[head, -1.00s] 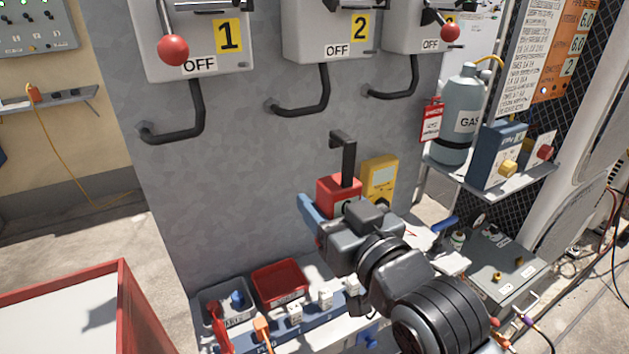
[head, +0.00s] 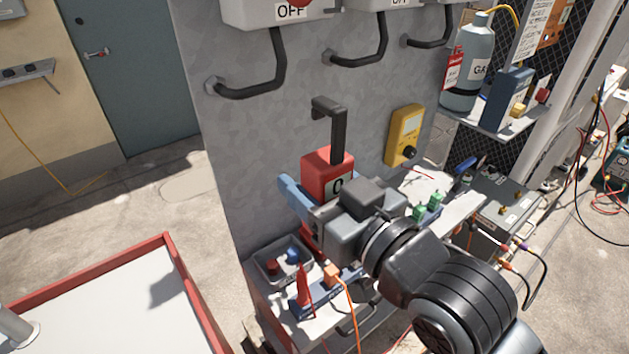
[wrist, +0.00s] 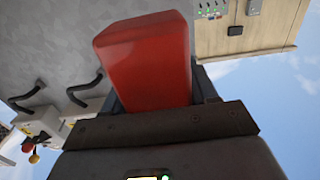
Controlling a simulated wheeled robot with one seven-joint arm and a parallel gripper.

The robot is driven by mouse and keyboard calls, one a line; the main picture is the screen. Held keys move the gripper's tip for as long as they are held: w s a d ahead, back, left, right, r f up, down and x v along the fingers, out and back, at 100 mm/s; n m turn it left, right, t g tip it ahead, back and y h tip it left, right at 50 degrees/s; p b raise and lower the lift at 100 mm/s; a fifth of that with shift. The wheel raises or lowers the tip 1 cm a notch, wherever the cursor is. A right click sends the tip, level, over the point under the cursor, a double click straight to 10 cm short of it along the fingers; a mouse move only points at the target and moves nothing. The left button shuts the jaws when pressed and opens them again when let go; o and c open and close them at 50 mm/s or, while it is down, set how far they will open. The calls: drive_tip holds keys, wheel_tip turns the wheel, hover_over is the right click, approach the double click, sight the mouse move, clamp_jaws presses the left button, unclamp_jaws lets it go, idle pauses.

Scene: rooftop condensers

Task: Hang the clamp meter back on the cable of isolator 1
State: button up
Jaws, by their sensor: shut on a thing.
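The clamp meter (head: 322,170) has a red body and a black hook-shaped jaw pointing up. My gripper (head: 318,205) is shut on its body and holds it upright in front of the grey panel. Isolator 1 (head: 262,12) is at the top left, cut off by the picture edge, with its OFF label showing. Its black cable (head: 277,65) bends down and left into the panel. The meter's jaw is below and right of this cable, apart from it. In the wrist view the red body (wrist: 145,60) sits between the fingers.
Two more cables (head: 380,45) hang to the right. A yellow meter (head: 405,135) is on the panel right of the clamp meter. A bench with a grey bin (head: 270,272) and plugs lies below. A red-rimmed table (head: 170,255) stands front left. A gas bottle (head: 468,75) is right.

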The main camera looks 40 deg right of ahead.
drive_tip(key=shift+w+b, duration=2.3)
drive_tip(key=shift+b, duration=0.05)
drive_tip(key=b, duration=0.5)
approach(249, 131)
drive_tip(key=shift+w+r, duration=0.25)
drive_tip(key=shift+w, duration=0.8)
drive_tip(key=shift+w+r, duration=0.3)
drive_tip(key=shift+w, duration=0.8)
drive_tip(key=shift+w+r, duration=0.25)
drive_tip(key=shift+w, duration=0.8)
drive_tip(key=shift+w+f, duration=0.15)
drive_tip(key=shift+f, duration=0.1)
drive_tip(key=shift+f+b, duration=0.5)
drive_tip(key=o, duration=1.4)
